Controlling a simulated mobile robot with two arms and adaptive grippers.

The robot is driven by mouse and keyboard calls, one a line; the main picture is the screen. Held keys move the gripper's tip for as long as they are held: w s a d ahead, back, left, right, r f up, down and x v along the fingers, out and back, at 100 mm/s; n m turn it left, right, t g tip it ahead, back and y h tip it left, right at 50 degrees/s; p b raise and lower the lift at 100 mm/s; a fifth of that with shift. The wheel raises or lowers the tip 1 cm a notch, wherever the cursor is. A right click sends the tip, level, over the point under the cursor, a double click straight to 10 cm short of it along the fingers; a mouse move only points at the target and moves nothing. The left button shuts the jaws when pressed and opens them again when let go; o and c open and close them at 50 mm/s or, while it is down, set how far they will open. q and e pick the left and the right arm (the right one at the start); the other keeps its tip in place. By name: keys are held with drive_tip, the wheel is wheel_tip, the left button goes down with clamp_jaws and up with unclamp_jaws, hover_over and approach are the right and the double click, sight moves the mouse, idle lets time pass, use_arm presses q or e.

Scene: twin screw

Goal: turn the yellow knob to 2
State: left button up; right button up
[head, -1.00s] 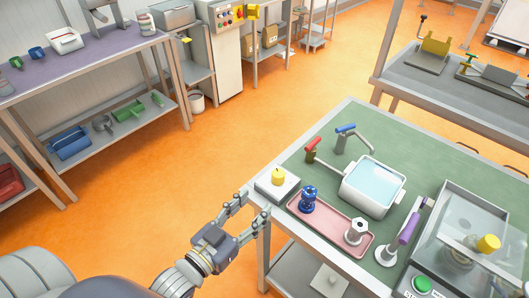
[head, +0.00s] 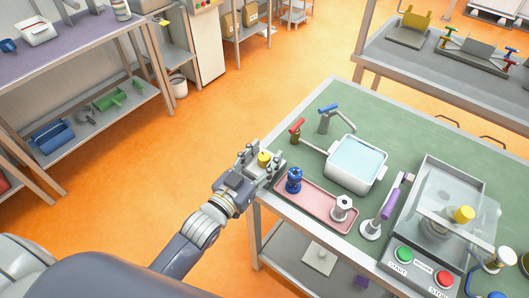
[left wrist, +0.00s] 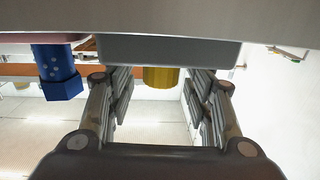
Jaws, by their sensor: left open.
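The yellow knob (head: 264,158) sits on a pale box at the left corner of the green-topped table. My left gripper (head: 262,163) is at this box in the head view, its open fingers on either side of the knob and partly covering the box. In the left wrist view the yellow knob (left wrist: 160,78) shows between the two fingers, with gaps on both sides, so the gripper holds nothing. The box's grey body (left wrist: 165,48) lies beyond it. No numbers can be read on the box. My right gripper is not in view.
Close to the right is a pink tray (head: 318,210) with a blue part (head: 293,180) and a white hex part (head: 341,207). A basin (head: 355,163) with taps stands behind. At the right, a clear-covered machine carries another yellow knob (head: 464,214).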

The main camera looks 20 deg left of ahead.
use_arm(q)
drive_tip(key=shift+w+d, duration=0.1)
drive_tip(key=shift+w, duration=0.25)
drive_tip(key=c, duration=1.1)
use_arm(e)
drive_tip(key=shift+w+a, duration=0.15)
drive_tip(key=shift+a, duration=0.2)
